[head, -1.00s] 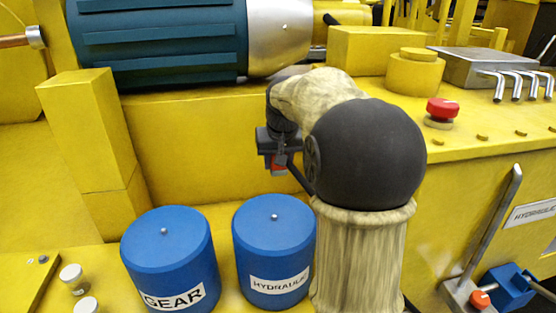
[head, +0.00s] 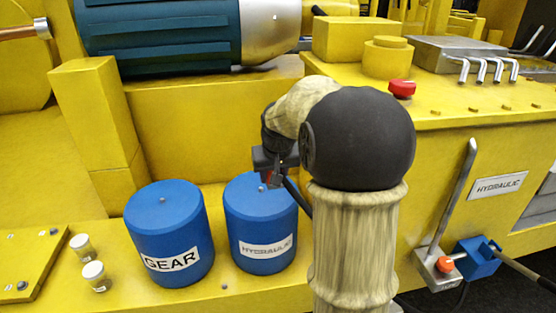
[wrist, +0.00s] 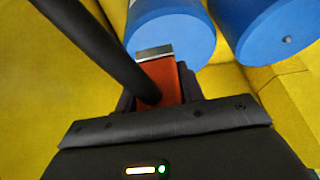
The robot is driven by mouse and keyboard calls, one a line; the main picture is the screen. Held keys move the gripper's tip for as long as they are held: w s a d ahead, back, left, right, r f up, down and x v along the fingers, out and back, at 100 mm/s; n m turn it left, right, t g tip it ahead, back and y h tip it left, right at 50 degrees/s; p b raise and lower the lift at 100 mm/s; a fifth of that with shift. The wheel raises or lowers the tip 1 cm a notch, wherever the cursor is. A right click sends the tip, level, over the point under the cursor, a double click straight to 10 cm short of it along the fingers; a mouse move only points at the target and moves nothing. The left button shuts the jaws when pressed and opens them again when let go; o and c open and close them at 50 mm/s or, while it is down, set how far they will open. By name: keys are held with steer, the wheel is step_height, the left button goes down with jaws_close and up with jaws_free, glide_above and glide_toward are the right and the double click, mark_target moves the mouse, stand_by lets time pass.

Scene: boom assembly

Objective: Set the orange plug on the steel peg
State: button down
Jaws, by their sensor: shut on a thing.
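My gripper (head: 272,168) is in the middle of the head view, in front of the top of the blue HYDRAULIC canister (head: 262,225). In the wrist view my gripper (wrist: 160,92) is shut on the orange plug (wrist: 166,72), a red-orange block with a grey end. A black hose (wrist: 95,40) crosses in front of the plug and hides part of it. In the head view the plug is a small red patch, mostly hidden by the gripper. I cannot tell which thing is the steel peg; bent steel rods (head: 484,70) stand at upper right.
A blue GEAR canister (head: 168,235) stands left of the HYDRAULIC one. A red button (head: 402,88) is on the yellow ledge. A steel lever (head: 455,190) and a blue block (head: 477,257) with a hose are at right. Two small white-capped parts (head: 93,270) sit at lower left.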

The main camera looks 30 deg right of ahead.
steer(key=s+a+f+n+b, duration=0.1)
steer(key=a+f+b, duration=0.3)
steer(key=f, duration=1.2)
steer(key=s+a+f+n+b, duration=0.1)
steer(key=a+f+b, duration=0.3)
steer(key=f, duration=1.3)
steer(key=s+a+f+y+b, duration=0.1)
steer(key=s+a+f+b, duration=0.2)
steer(key=f, duration=1.4)
steer(key=shift+a+n+b, duration=0.4)
steer(key=shift+a+b, duration=0.15)
steer(key=shift+a, duration=0.6)
steer(key=shift+r, duration=0.1)
steer(key=shift+w+a, duration=0.1)
